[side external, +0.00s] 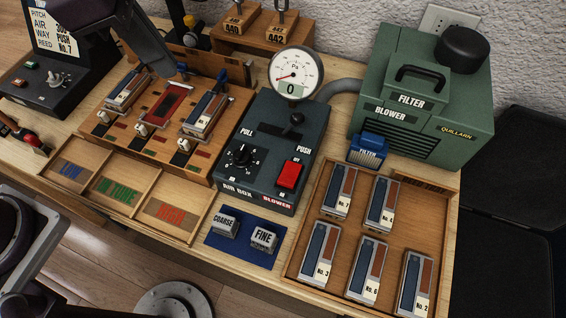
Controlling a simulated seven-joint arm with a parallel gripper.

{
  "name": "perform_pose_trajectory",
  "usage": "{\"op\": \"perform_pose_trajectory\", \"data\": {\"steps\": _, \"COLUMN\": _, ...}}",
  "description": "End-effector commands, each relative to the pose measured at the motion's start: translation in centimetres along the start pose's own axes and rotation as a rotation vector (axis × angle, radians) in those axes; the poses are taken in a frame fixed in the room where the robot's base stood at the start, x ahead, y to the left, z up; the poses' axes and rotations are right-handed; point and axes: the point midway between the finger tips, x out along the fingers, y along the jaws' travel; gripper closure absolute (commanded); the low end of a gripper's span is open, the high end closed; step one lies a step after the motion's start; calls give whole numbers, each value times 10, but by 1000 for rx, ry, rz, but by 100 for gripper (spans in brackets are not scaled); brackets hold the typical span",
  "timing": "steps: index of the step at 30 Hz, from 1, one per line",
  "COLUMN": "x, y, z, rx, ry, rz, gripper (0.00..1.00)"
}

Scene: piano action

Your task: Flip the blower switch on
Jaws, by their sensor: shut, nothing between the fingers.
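The blower switch (289,177) is a red rocker at the front right of the dark grey air box (251,176), above a red BLOWER label. Small marks above and below the rocker are too small to read surely, and I cannot tell which way it is tipped. The round gauge (292,72) behind the box shows 0. My gripper (166,70) appears as a dark, narrow shape from the top left, shut and empty. It is over the back of the wooden reed bench, left of the air box and well apart from the switch.
A black knob (240,154) and a lever (295,119) share the air box top. A green blower unit (421,97) stands behind right. A wooden tray (346,232) of several reed blocks is at right. COARSE (224,222) and FINE (263,239) blocks lie in front.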

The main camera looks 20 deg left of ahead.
Motion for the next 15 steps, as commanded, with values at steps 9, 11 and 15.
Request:
{"op": "perform_pose_trajectory", "data": {"steps": 9, "x": 70, "y": 50, "z": -97, "rx": 458, "ry": 71, "rz": 260, "gripper": 100}}
{"op": "perform_pose_trajectory", "data": {"steps": 11, "x": 73, "y": 54, "z": -102, "rx": 483, "ry": 79, "rz": 276, "gripper": 100}}
{"op": "perform_pose_trajectory", "data": {"steps": 15, "x": 75, "y": 56, "z": -104, "rx": 494, "ry": 84, "rz": 282, "gripper": 100}}
